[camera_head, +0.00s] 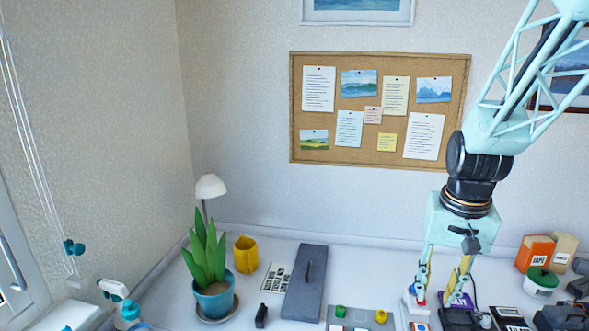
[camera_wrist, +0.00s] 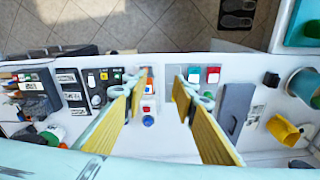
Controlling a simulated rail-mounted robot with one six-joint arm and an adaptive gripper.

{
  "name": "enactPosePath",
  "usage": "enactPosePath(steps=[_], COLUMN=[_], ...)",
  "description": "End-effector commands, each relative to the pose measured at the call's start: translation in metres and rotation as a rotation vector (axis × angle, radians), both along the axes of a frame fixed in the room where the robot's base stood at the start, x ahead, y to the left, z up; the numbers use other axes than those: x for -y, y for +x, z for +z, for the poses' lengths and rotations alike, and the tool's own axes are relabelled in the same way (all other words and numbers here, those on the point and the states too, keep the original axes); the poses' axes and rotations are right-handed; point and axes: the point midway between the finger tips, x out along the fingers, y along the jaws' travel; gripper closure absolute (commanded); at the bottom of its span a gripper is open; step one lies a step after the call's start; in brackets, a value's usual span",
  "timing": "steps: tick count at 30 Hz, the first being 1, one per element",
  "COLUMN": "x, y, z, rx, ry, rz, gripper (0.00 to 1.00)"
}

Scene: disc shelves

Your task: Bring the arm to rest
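My gripper (camera_head: 435,300) hangs pointing down at the right of the head view, over the white counter. Its two yellow-lined fingers are spread apart. In the wrist view the gripper (camera_wrist: 161,86) shows a wide gap with nothing held between the fingers. Below the gap are bare counter and a narrow white panel (camera_wrist: 149,106) with red and blue buttons, beside the left finger. The arm above the gripper is bent, with the lattice link running up to the right.
A potted plant (camera_head: 212,297), a yellow cup (camera_head: 246,254) and a grey lidded case (camera_head: 305,284) stand left of the gripper. Orange and tan boxes (camera_head: 536,253) and a green-lidded tub (camera_head: 541,282) stand right. Button panels (camera_head: 360,318) line the counter's front. A corkboard (camera_head: 380,157) hangs behind.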

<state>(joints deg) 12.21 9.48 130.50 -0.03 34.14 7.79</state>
Motion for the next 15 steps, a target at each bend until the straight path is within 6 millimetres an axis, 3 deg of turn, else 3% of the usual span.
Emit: enactPosePath(steps=[15], x=[-0.035], y=[-0.051], z=[0.065], rx=[0.056], ry=[-0.015], rz=[0.081], gripper=[0.74])
